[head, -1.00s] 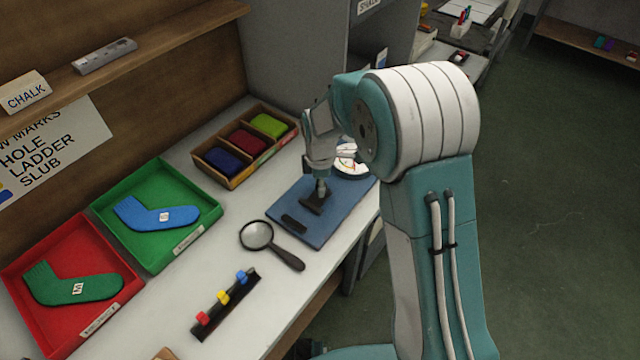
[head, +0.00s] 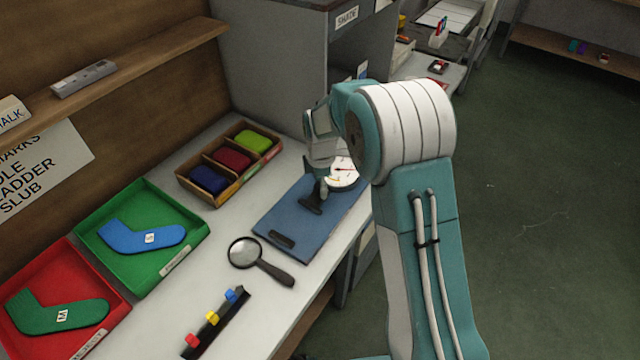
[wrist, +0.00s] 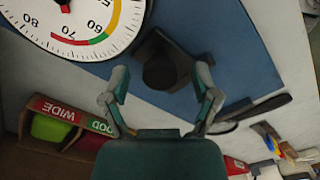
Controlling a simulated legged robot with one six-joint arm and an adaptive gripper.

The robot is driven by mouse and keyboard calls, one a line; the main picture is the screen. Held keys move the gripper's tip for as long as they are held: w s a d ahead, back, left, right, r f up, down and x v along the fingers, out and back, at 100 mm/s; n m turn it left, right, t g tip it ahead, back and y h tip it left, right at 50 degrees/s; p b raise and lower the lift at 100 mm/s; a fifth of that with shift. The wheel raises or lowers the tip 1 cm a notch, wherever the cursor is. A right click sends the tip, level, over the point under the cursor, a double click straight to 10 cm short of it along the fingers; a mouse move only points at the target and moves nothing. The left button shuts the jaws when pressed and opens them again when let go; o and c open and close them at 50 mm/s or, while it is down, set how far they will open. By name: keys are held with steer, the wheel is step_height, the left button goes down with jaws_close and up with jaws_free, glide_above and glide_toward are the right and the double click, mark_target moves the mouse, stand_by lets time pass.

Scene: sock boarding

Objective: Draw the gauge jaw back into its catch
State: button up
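The gauge is a blue board (head: 275,222) on the bench, with a white dial (head: 343,174) at its far end. The dial also shows in the wrist view (wrist: 80,22), cut off by the top edge. The jaw, a dark T-shaped piece (head: 311,207) with a round upright post, stands on the board. In the wrist view the jaw's post (wrist: 160,73) lies between the fingers of my gripper (wrist: 160,82), with visible gaps on both sides. My gripper is open, pointing down over the jaw. No catch can be made out clearly.
A magnifier (head: 262,262), a rail with coloured pegs (head: 217,322), a divided box (head: 228,165), a green tray (head: 143,277) and a red tray (head: 28,347) stand around. A grey shade box (head: 270,70) rises behind.

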steer(key=shift+a, duration=0.15)
steer(key=shift+r, duration=0.35)
step_height(320, 180, up, 11)
steer(key=shift+w+r, duration=0.1)
stand_by(0.3)
steer(key=s+d+r+m+t, duration=0.1)
steer(key=s+d+r+m, duration=0.25)
steer(key=s+r, duration=0.3)
steer(key=s+d+r+m+t, duration=0.2)
steer(key=s+d+r+m, duration=0.1)
steer(key=s+r+m, duration=0.3)
steer(key=s+d+m+t, duration=0.2)
steer(key=s+d+m, duration=0.2)
steer(key=s+m, duration=0.6)
steer(key=s, duration=0.8)
steer(key=shift+d+f+t, duration=0.15)
steer(key=shift+f+t, duration=0.15)
steer(key=shift+f, duration=0.05)
